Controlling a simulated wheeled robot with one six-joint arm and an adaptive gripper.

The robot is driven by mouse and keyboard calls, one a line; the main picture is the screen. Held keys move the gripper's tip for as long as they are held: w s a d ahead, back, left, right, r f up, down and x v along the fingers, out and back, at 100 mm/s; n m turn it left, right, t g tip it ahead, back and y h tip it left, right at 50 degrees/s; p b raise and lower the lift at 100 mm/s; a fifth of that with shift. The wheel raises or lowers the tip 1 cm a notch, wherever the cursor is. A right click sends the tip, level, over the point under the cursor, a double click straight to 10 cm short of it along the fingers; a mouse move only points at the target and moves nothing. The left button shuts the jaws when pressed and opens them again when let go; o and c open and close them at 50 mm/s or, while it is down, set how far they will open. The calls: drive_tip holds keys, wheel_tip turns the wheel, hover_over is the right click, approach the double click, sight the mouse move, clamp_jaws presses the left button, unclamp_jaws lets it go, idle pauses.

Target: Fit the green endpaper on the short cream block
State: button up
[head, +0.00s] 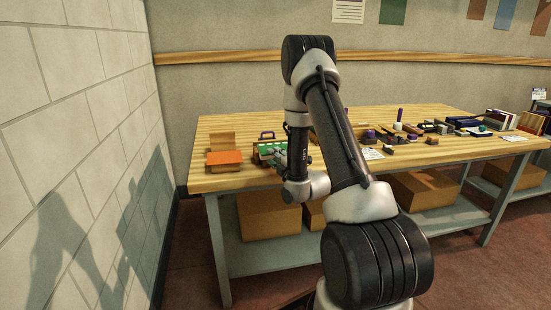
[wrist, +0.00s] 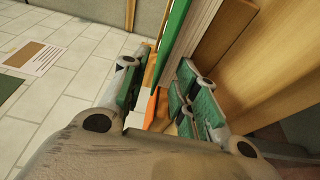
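In the head view a green piece (head: 263,149) lies near the table's front left, beside my gripper (head: 279,160). In the wrist view a thin green sheet (wrist: 174,35) stands edge-on against a pale layered block (wrist: 201,35), probably a cream block; I cannot tell if it is the short one. My gripper (wrist: 162,78) has its two green-padded fingers apart. The green sheet's lower end shows in the gap between them, with bare space on the left side. The fingertips' exact contact with sheet or block is unclear.
An orange-topped block (head: 225,157) and a tan block (head: 221,140) stand left of my gripper on the wooden table (head: 215,182). Several small tools and blocks (head: 410,130) lie to the right. A block wall (head: 80,120) bounds the left.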

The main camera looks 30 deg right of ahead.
drive_tip(key=shift+s, duration=0.1)
drive_tip(key=s, duration=0.7)
drive_tip(key=shift+s+d, duration=0.15)
idle(0.7)
